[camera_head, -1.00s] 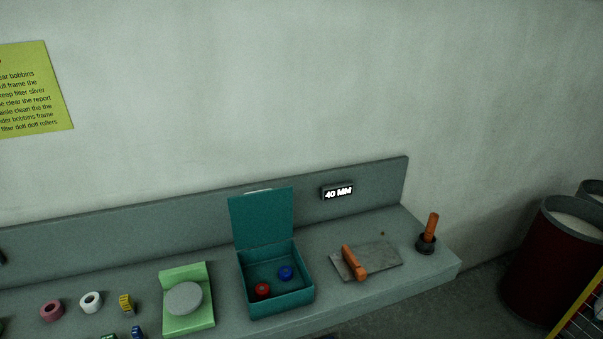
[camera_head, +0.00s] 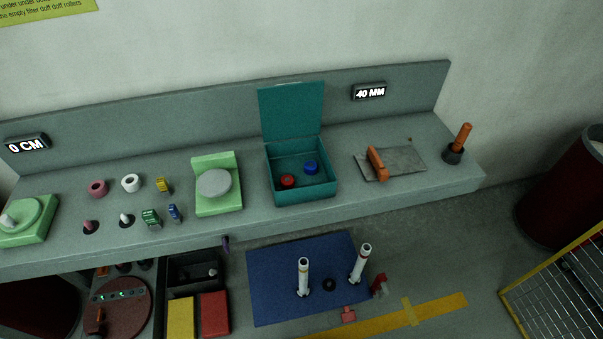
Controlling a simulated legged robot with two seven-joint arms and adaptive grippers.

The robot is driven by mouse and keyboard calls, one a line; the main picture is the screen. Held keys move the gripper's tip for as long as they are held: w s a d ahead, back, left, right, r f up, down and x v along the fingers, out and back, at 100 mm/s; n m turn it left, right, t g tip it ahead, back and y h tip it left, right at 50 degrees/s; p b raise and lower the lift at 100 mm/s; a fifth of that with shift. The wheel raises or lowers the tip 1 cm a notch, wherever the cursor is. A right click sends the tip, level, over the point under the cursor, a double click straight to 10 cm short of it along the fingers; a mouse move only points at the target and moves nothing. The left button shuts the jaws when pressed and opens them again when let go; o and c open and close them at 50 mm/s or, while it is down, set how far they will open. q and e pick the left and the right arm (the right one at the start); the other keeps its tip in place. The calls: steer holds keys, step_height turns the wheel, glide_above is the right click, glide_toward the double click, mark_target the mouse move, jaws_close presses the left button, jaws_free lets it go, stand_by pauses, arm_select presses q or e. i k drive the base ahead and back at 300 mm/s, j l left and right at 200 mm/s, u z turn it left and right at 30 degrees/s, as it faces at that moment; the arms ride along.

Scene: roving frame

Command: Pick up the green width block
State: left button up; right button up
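The green width block (camera_head: 151,218) is a small dark green piece near the front edge of the grey bench (camera_head: 350,208). A blue block (camera_head: 174,212) stands close to its right, and a yellow block (camera_head: 163,185) lies behind it. Neither of my grippers is in view, and nothing is touching the green block.
A white-tipped peg (camera_head: 126,219) stands left of the green block. Pink (camera_head: 97,188) and white (camera_head: 131,183) rings lie behind. To the right are a light green stand (camera_head: 218,208) and an open teal box (camera_head: 305,195). A blue mat (camera_head: 270,300) lies below the bench.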

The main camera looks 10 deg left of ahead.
mark_target(153, 222)
steer(key=u, duration=1.75)
steer(key=i+j+z, duration=0.2)
steer(key=j+z, duration=0.2)
steer(key=k+j, duration=0.05)
steer(key=j, duration=0.05)
